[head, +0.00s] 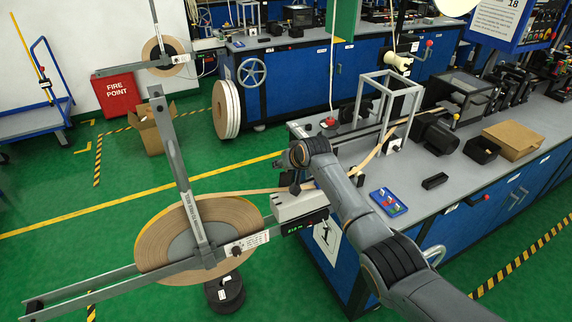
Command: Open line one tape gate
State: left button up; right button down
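A long grey bar (172,145) stands up across the reel's face; I cannot tell if this bar is the gate. Tape (245,192) runs from the reel to a grey box with a green display (300,205). My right gripper (294,186) is over this box, pointing down; its fingers are small and dark, and contact or opening cannot be made out. My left gripper is out of view.
A grey frame (418,90), a motor (437,133), a blue tray (388,202) and a cardboard box (513,140) stand on the bench. A second reel (165,50) is behind.

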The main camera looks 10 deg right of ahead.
jog(key=shift+s+a+f, duration=0.1)
jog(key=shift+a+f, duration=0.05)
jog(key=c, duration=0.8)
grip_release()
jog(key=shift+a, duration=0.15)
jog(key=shift+d+r, duration=0.25)
jog(key=shift+s+r, duration=0.1)
jog(key=shift+r, duration=0.1)
jog(key=v, duration=1.1)
jog(key=shift+s, duration=0.1)
